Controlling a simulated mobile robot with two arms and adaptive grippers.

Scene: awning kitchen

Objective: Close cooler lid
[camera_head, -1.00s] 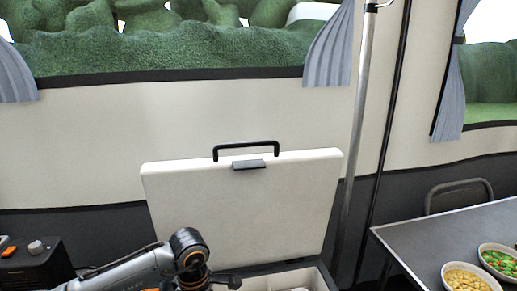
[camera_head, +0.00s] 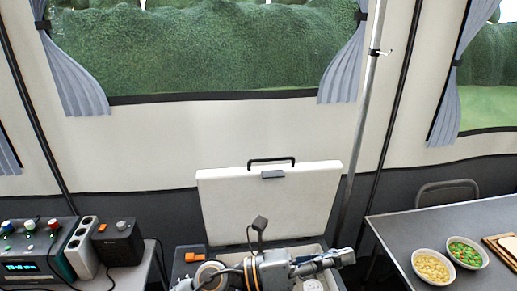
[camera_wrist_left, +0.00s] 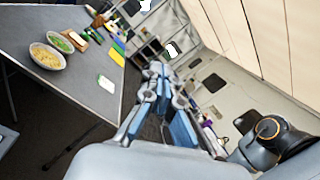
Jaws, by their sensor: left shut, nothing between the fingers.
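The cooler's white lid (camera_head: 262,210) stands open and upright in the head view, with a black handle (camera_head: 271,161) on its top edge and a grey latch below it. The cooler's body (camera_head: 310,246) is below the lid; only part of its open rim and pale inside shows. My left gripper (camera_head: 346,257) reaches across the front of the lid, over the right side of the opening, apart from the handle. It is shut and empty. In the left wrist view its fingers (camera_wrist_left: 160,74) point away from the cooler, which is not seen there. My right gripper is not in view.
A grey table (camera_head: 400,235) with a bowl of yellow food (camera_head: 431,266) and a bowl of green and red food (camera_head: 464,253) stands at right. A metal pole (camera_head: 363,130) rises behind the lid's right side. Black equipment (camera_head: 119,243) stands at left.

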